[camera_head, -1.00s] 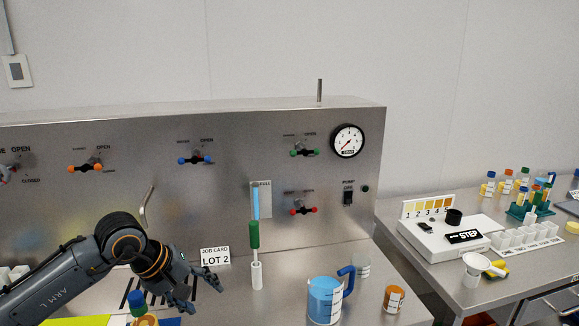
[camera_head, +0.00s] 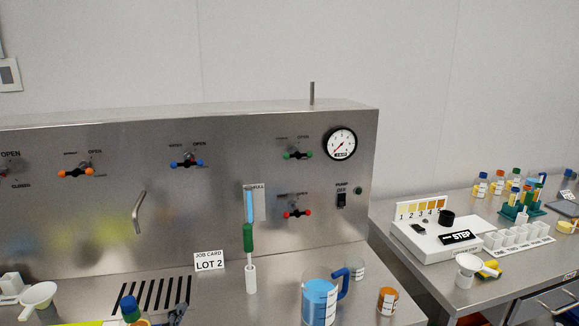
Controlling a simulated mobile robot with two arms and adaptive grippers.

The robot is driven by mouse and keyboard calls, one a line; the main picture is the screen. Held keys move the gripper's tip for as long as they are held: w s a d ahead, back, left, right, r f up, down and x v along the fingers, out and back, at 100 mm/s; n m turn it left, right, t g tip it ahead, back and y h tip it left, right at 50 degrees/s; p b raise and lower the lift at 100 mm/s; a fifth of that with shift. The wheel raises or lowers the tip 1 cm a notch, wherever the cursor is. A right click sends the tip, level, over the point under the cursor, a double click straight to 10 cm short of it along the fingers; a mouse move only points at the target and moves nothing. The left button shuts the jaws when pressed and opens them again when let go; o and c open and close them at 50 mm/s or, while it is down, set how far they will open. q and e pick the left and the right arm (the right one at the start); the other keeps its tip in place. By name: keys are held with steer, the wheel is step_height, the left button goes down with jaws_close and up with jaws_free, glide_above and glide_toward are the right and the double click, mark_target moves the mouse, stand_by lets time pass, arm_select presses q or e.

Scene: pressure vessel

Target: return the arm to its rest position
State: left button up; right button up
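My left gripper (camera_head: 177,314) shows only as a small dark fingertip part at the bottom edge, just right of a bottle with a blue cap (camera_head: 129,305). The rest of the gripper and the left arm are out of view, so its opening cannot be judged. My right arm and gripper are not in view.
A steel panel with coloured valve handles (camera_head: 187,161) and a pressure gauge (camera_head: 341,144) stands behind the bench.

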arm_select(q)
steer(key=s+a+f+n+g+y, duration=0.1)
steer(key=s+a+f+n+g, duration=0.2)
steer(key=s+f+n+g, duration=0.75)
steer(key=s+d+f+n+g+h, duration=0.1)
steer(key=s+f, duration=0.4)
steer(key=s, duration=0.2)
steer(key=s+d+f+g, duration=0.1)
steer(key=s+f+g, duration=0.1)
steer(key=s+f, duration=0.4)
step_height(320, 180, down, 24)
steer(key=s+b, duration=0.1)
steer(key=s, duration=0.1)
steer(key=s+a+f+g+b, duration=0.1)
steer(key=s+a+f+g, duration=0.1)
steer(key=s+f, duration=1.5)
steer(key=shift+a+f, duration=0.6)
steer(key=shift+f, duration=0.35)
